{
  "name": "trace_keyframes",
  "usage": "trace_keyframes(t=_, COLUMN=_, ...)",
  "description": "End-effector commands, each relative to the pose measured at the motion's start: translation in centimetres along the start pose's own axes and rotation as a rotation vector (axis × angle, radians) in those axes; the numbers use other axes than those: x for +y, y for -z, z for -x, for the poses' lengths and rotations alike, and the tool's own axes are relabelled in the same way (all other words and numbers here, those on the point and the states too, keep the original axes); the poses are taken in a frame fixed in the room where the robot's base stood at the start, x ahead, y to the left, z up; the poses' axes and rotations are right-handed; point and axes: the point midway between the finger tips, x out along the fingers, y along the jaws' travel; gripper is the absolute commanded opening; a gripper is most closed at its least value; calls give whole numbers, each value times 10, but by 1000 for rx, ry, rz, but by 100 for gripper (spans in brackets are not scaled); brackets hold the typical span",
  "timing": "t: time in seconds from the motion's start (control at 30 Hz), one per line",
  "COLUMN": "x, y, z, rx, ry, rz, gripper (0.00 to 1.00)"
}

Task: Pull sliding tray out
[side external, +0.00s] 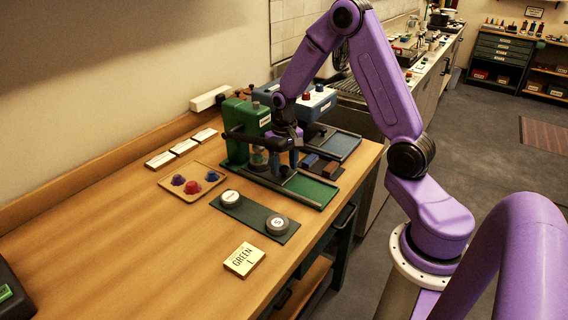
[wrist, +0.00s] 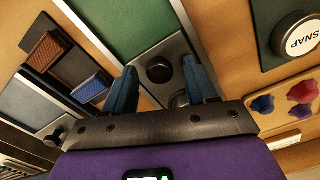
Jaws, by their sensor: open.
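The sliding tray (side external: 312,189) has a green bed in a grey frame and lies in front of the green machine (side external: 238,117). In the wrist view its green bed (wrist: 125,22) is at the top. A black round knob (wrist: 159,69) stands on the grey plate at the bed's end. My gripper (side external: 283,168) is low over this end of the tray, pointing down. In the wrist view my gripper (wrist: 160,66) is open, with one blue finger on each side of the knob. I cannot tell whether either finger touches it.
A blue machine (side external: 318,103) with a grey tray (side external: 342,146) stands behind. A brown block (wrist: 48,50) and a blue block (wrist: 86,83) lie on a dark mat between the trays. A mat (side external: 254,215) with two round buttons and a wooden tray (side external: 176,168) of coloured pieces are nearby.

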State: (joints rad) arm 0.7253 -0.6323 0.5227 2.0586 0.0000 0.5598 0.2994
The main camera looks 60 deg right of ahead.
Motion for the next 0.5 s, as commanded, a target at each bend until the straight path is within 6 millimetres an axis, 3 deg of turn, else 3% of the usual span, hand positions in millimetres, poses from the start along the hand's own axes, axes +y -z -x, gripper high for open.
trace_keyframes(t=0.2, x=0, y=0, z=0, rx=0, ry=0, rz=0, gripper=57)
trace_keyframes(t=0.37, x=0, y=0, z=0, rx=0, ry=0, rz=0, gripper=5)
trace_keyframes(t=0.4, x=0, y=0, z=0, rx=0, ry=0, rz=0, gripper=0)
trace_keyframes(t=0.5, x=0, y=0, z=0, rx=0, ry=0, rz=0, gripper=0)
